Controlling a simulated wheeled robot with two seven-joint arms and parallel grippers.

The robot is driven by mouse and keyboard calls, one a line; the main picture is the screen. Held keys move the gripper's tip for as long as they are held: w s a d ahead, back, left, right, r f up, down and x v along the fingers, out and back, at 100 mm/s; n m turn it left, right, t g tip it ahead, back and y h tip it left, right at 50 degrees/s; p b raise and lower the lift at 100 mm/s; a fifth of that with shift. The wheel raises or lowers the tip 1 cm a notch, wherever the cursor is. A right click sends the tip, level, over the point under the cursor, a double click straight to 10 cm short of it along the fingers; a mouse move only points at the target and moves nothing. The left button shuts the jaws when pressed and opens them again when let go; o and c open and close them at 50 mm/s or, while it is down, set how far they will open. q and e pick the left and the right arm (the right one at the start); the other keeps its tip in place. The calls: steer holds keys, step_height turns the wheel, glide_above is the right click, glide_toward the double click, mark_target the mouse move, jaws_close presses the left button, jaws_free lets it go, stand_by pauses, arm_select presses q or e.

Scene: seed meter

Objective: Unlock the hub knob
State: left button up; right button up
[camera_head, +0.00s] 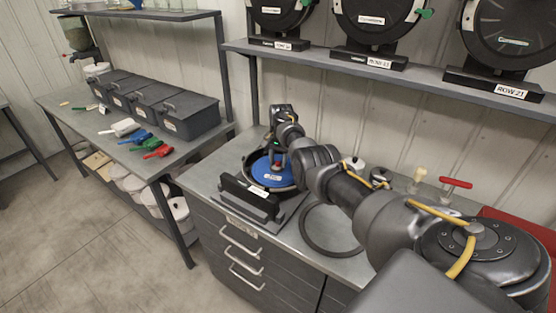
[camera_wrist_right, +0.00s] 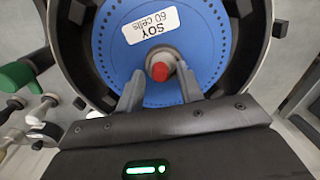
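The hub knob (camera_wrist_right: 161,70) is a small red-tipped knob on a grey hub at the centre of the blue seed disc (camera_wrist_right: 203,30). The disc has a white "SOY 60 cells" label and sits inside a round black housing (camera_wrist_right: 68,42). In the head view the blue disc (camera_head: 258,178) is in the meter on the workbench, and my right gripper (camera_head: 277,165) points down over its centre. In the right wrist view my right gripper (camera_wrist_right: 160,90) is open, its two fingers apart on either side of the hub, with gaps to the red tip. My left gripper is not in view.
A black ring (camera_head: 308,238) lies on the bench (camera_head: 215,178) beside the meter. A red T-handle (camera_head: 455,183) stands at the back right. Several meters (camera_head: 378,20) stand on the shelf above. Dark bins (camera_head: 188,118) and coloured scoops (camera_head: 145,136) are on the left table.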

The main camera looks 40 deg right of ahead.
steer(key=c, duration=0.5)
jaws_close()
steer(key=shift+n, duration=0.4)
steer(key=n, duration=0.3)
steer(key=n+b, duration=0.1)
steer(key=n, duration=0.2)
steer(key=shift+f+n, duration=0.1)
steer(key=shift+n, duration=0.2)
steer(key=n+b, duration=0.2)
steer(key=n, duration=0.3)
steer(key=shift+g+b, duration=0.3)
steer(key=shift+b, duration=0.1)
steer(key=n+b, duration=0.3)
steer(key=n, duration=0.2)
steer(key=shift+a+n, duration=0.1)
steer(key=shift+n, duration=0.3)
